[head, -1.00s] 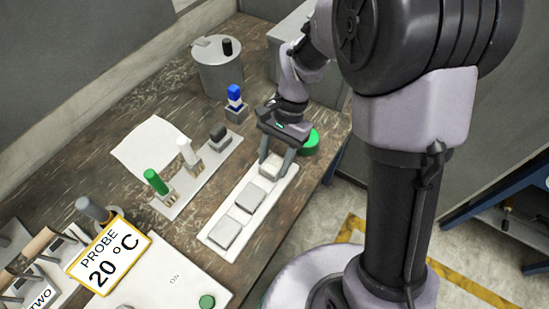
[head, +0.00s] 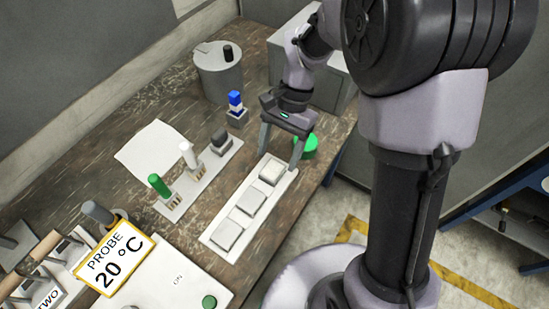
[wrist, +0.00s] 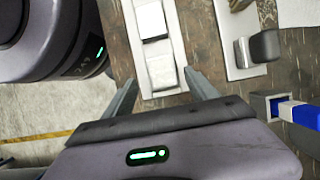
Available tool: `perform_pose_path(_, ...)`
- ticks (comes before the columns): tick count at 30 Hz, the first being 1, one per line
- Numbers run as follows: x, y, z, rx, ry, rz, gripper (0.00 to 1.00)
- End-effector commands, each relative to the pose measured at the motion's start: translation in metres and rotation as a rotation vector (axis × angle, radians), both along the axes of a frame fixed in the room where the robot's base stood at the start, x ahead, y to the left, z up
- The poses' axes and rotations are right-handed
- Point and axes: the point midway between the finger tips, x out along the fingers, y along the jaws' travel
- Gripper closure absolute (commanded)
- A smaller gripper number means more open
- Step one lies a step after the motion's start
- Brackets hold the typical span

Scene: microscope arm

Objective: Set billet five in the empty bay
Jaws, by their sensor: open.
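A long pale tray (head: 207,240) lies on the bench with three square pale grey blocks in a row. The far block (head: 271,171) sits at the end closest to my gripper; the middle block (head: 250,202) and near block (head: 227,236) follow. No number on any block is legible, so I cannot tell which is billet five, and I see no empty bay in this tray. My gripper (head: 279,160) is open and empty, just above the far block with its fingers on either side. In the wrist view the far block (wrist: 162,70) shows just beyond the spread fingertips.
A second plate (head: 203,180) holds a green peg (head: 157,184), a white peg (head: 187,155) and a dark block (head: 221,139). A blue-and-white piece (head: 235,101) stands behind. A grey canister (head: 218,75), a green disc (head: 306,146) and a probe sign (head: 112,260) are nearby.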

Motion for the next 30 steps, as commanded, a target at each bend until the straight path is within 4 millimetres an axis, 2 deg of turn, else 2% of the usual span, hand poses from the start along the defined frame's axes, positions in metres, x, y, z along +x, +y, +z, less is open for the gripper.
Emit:
perform_pose_path(1, 0.006, -0.003, 0.021, 0.001, -0.005, -0.002, 0.33)
perform_pose_path(3, 0.012, -0.008, 0.040, 0.001, -0.005, -0.003, 0.33)
perform_pose_path(6, 0.019, -0.014, 0.061, 0.002, -0.005, -0.002, 0.33)
perform_pose_path(10, 0.025, -0.017, 0.076, 0.002, -0.007, -0.002, 0.33)
perform_pose_path(13, 0.020, -0.021, 0.094, 0.004, -0.055, 0.010, 0.33)
perform_pose_path(17, -0.014, -0.032, 0.146, 0.001, -0.274, 0.060, 0.33)
perform_pose_path(18, -0.030, -0.036, 0.161, -0.004, -0.358, 0.078, 0.33)
perform_pose_path(21, -0.070, -0.045, 0.186, -0.027, -0.568, 0.127, 0.33)
perform_pose_path(25, -0.107, -0.053, 0.194, -0.066, -0.778, 0.173, 0.33)
perform_pose_path(30, -0.123, -0.057, 0.193, -0.092, -0.881, 0.197, 0.33)
